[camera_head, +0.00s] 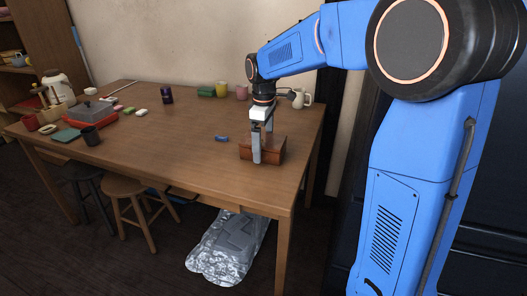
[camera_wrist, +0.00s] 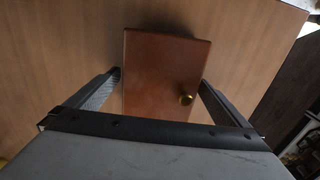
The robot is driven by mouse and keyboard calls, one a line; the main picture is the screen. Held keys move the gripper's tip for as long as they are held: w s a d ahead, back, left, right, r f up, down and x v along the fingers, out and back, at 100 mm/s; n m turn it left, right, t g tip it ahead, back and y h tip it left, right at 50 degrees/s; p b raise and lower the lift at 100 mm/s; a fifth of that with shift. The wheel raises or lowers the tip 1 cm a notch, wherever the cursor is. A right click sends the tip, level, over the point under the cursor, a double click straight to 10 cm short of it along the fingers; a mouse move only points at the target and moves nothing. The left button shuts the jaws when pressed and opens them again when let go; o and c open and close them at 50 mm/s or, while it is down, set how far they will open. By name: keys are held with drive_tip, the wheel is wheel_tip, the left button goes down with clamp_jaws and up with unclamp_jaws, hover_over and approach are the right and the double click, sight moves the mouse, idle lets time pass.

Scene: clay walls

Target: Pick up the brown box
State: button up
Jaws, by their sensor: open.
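The brown box (camera_head: 272,150) sits on the wooden table (camera_head: 185,140) near its right front part. My gripper (camera_head: 262,146) points down at the box in the head view. In the wrist view my gripper (camera_wrist: 160,80) is open, with one finger on each side of the box. The left finger is very close to the box's left side, and the right finger is near its right side. I cannot tell whether either finger touches it.
A small blue item (camera_head: 222,138) lies just left of the box. A white pitcher (camera_head: 301,97), a pink cup (camera_head: 242,92) and a yellow cup (camera_head: 222,89) stand behind. The table's middle is clear.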

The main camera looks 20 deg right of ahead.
drive_tip(key=c, duration=1.2)
drive_tip(key=shift+c, duration=0.5)
